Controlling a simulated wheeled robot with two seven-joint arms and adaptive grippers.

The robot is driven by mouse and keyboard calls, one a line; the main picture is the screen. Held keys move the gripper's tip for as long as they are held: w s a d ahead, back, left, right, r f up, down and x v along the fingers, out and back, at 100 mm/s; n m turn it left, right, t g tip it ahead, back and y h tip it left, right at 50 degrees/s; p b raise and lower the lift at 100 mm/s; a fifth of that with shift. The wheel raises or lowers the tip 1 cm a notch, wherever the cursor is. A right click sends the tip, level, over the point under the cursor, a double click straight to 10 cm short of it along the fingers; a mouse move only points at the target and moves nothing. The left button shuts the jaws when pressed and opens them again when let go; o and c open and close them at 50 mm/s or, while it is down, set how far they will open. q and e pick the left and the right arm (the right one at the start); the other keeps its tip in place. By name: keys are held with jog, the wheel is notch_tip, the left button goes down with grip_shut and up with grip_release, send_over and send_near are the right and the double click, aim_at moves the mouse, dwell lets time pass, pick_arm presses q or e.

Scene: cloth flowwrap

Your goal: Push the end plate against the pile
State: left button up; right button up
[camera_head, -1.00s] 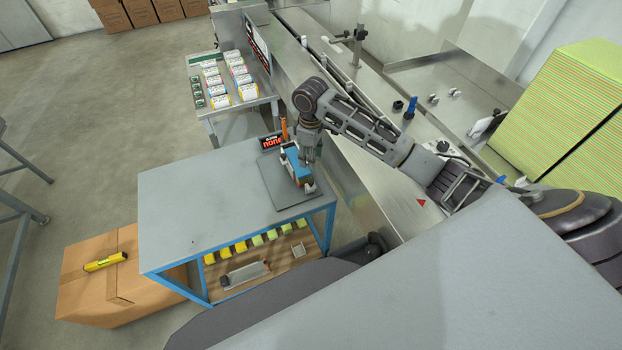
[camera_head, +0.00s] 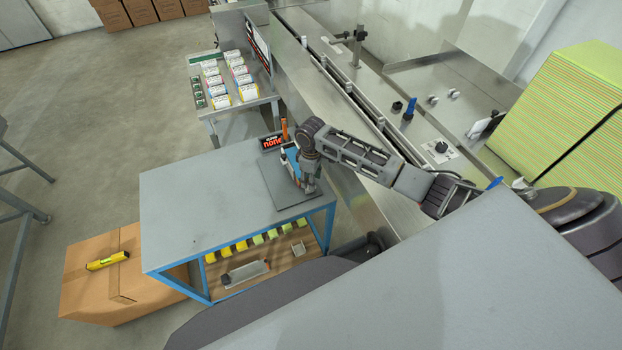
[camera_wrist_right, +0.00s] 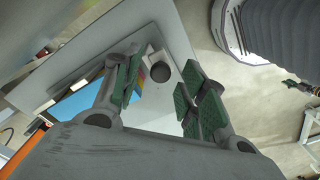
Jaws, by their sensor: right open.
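A blue-sided holder (camera_head: 291,157) stands on a dark mat (camera_head: 277,192) on the grey table. Its blue side (camera_wrist_right: 85,104) also shows in the right wrist view. A small pile with coloured edges (camera_wrist_right: 143,80) shows beside the left finger there. A round grey knob or end (camera_wrist_right: 161,73) lies between the fingers; it may belong to the end plate, whose outline I cannot make out. My right gripper (camera_head: 312,185) is low over the front end of the holder, and hides it in the head view. Its green-padded fingers (camera_wrist_right: 160,92) are apart. My left gripper is out of view.
A black sign (camera_head: 271,142) and an orange post (camera_head: 284,130) stand behind the holder. The left of the table (camera_head: 195,205) is clear. A steel conveyor machine (camera_head: 345,190) runs along the right. A side table (camera_head: 247,101) carries several packs.

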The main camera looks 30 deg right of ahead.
jog(key=shift+f, duration=0.3)
